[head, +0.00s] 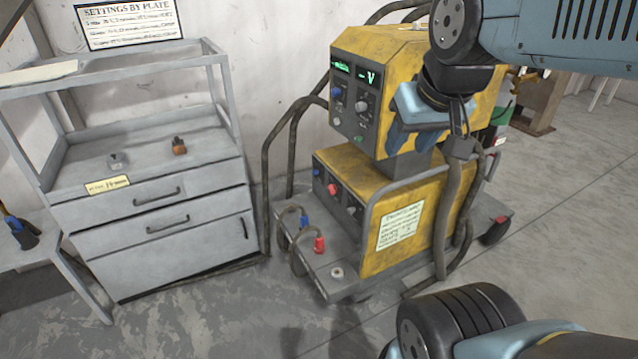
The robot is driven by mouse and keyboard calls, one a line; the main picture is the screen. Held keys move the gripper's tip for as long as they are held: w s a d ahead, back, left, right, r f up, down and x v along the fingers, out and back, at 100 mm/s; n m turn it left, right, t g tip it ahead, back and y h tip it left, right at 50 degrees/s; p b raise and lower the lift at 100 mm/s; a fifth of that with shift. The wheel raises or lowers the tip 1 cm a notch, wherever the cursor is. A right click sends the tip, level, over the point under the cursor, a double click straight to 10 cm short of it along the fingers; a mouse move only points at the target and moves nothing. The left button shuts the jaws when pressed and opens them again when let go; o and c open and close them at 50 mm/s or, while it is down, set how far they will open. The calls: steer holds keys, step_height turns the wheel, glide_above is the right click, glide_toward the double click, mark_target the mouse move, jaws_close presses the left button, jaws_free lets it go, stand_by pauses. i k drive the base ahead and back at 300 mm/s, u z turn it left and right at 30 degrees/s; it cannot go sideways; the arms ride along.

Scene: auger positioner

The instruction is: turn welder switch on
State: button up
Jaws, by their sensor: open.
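The yellow welder (420,50) stands on a wheeled cart right of centre. Its upper box has a dark front panel (354,98) with lit green displays and several knobs. Its lower box (345,165) has a front face with a red knob (333,189) and dark controls. I cannot tell which control is the power switch, or its position. My gripper (410,146) points down, open, with blue fingers in front of the upper box's right side in the picture. It is right of the front panel and appears empty. It hides part of the yellow side.
A grey drawer cabinet (160,215) with small items on top stands at left. Red (319,244) and blue (305,222) cable plugs sit on the cart's front deck (350,285). The floor before the cabinet is clear.

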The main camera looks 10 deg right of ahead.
mark_target(332, 189)
steer(key=u, duration=0.05)
steer(key=i, duration=1)
steer(key=z, duration=0.1)
